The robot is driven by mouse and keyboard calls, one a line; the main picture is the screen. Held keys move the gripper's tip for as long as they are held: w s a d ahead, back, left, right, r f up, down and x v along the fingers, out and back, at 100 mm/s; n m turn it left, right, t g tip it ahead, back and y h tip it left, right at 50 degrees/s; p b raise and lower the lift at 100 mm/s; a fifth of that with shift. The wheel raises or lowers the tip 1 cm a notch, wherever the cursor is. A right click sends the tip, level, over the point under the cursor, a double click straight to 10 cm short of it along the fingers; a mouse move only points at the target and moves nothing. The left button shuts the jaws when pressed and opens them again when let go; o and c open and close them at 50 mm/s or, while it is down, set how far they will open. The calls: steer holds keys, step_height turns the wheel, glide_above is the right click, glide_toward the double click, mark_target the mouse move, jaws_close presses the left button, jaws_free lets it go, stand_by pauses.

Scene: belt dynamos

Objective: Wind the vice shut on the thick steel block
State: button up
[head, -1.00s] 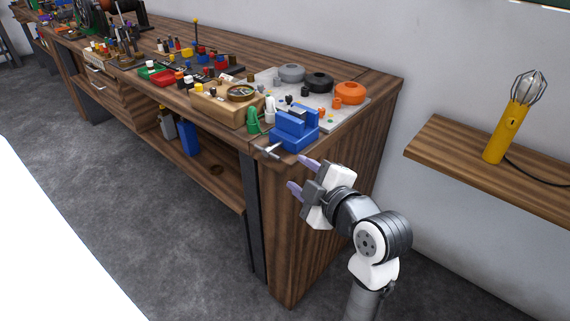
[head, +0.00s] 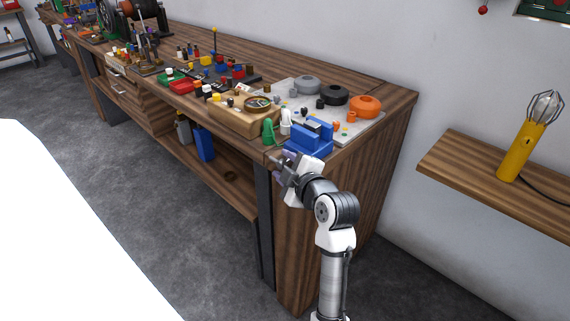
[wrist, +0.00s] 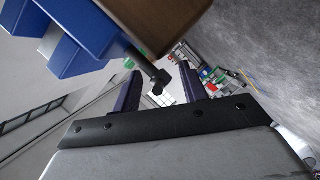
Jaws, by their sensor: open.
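The blue vice (head: 308,140) stands at the near right corner of the bench top. It also shows at the upper left of the wrist view (wrist: 72,35). The vice's screw handle (wrist: 160,80) sticks out from the vice's front. My gripper (head: 279,169) is at the bench edge just in front of the vice. In the wrist view its two purple fingers (wrist: 158,92) are apart, with the handle's end between or just beyond them. The handle is mostly hidden by my gripper in the head view.
A wooden box with a round dial (head: 245,118), a green figure (head: 268,131) and a white figure (head: 285,122) stand left of the vice. Grey, black and orange round pieces (head: 365,106) lie behind it. The floor before the bench is clear.

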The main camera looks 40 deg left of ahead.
steer(key=c, duration=0.8)
steer(key=shift+f+b, duration=0.15)
steer(key=shift+b, duration=0.15)
steer(key=shift+f+b, duration=0.1)
steer(key=shift+b, duration=0.25)
steer(key=f+y+b, duration=0.1)
steer(key=b, duration=0.3)
steer(key=m+t+y+b, duration=0.1)
steer(key=y+b, duration=0.1)
steer(key=b, duration=0.3)
steer(key=shift+f, duration=0.15)
steer(key=m+t+y+b, duration=0.1)
steer(key=y+b, duration=0.1)
steer(key=b, duration=0.4)
steer(key=shift+a, duration=0.1)
steer(key=y+b, duration=0.1)
steer(key=b, duration=0.1)
steer(key=shift+m+t+b, duration=0.3)
steer(key=shift+t+b, duration=0.1)
steer(key=shift+a+r+t+y+b, duration=0.1)
steer(key=shift+r+t+y+b, duration=0.25)
steer(key=shift+b, duration=0.15)
